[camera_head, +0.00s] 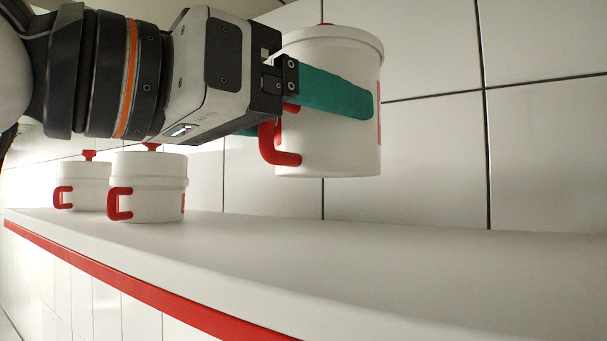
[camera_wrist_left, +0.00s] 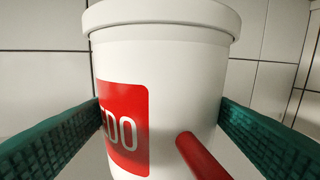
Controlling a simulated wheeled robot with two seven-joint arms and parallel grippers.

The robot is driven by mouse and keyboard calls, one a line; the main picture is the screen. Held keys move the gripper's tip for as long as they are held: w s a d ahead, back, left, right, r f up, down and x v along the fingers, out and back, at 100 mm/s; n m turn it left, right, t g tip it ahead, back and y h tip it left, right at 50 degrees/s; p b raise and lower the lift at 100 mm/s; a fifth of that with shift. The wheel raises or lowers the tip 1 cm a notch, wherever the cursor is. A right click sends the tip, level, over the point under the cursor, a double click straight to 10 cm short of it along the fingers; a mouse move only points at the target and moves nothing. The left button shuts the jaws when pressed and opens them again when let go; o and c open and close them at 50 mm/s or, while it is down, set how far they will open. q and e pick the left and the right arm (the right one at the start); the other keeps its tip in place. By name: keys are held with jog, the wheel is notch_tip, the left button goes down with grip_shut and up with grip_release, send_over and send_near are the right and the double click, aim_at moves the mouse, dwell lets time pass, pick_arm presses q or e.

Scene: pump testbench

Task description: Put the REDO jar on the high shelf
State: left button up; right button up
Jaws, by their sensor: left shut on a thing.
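The REDO jar (camera_head: 340,140) is white with a lid and a red handle, and hangs upright in the air above the white shelf (camera_head: 400,265). My left gripper (camera_head: 335,93) is shut on the jar, with one green finger showing across its near side. In the left wrist view the jar (camera_wrist_left: 180,80) fills the middle between the two green fingers, with its red label, reading "EDO" in part, and its red handle in sight. The jar's underside is clear of the shelf in the head view. My right gripper is not in view.
Two more white jars with red handles and red knobs, a nearer one (camera_head: 150,190) and a farther one (camera_head: 83,187), stand on the shelf at the left. The shelf has a red front edge (camera_head: 130,280). A tiled wall (camera_head: 420,150) stands behind. The shelf's right part is bare.

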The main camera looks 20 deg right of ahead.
aim_at(288, 172)
pick_arm(q)
jog(key=shift+w+d+f, duration=0.1)
jog(key=shift+f, duration=0.2)
jog(key=f, duration=0.2)
jog(key=d+f+p, duration=0.1)
jog(key=f, duration=0.1)
jog(key=shift+w+d, duration=0.1)
jog(key=shift+f, duration=0.15)
jog(key=shift+a, duration=0.4)
jog(key=shift+d+f, duration=0.2)
jog(key=o, duration=1.2)
jog(key=shift+d, duration=0.1)
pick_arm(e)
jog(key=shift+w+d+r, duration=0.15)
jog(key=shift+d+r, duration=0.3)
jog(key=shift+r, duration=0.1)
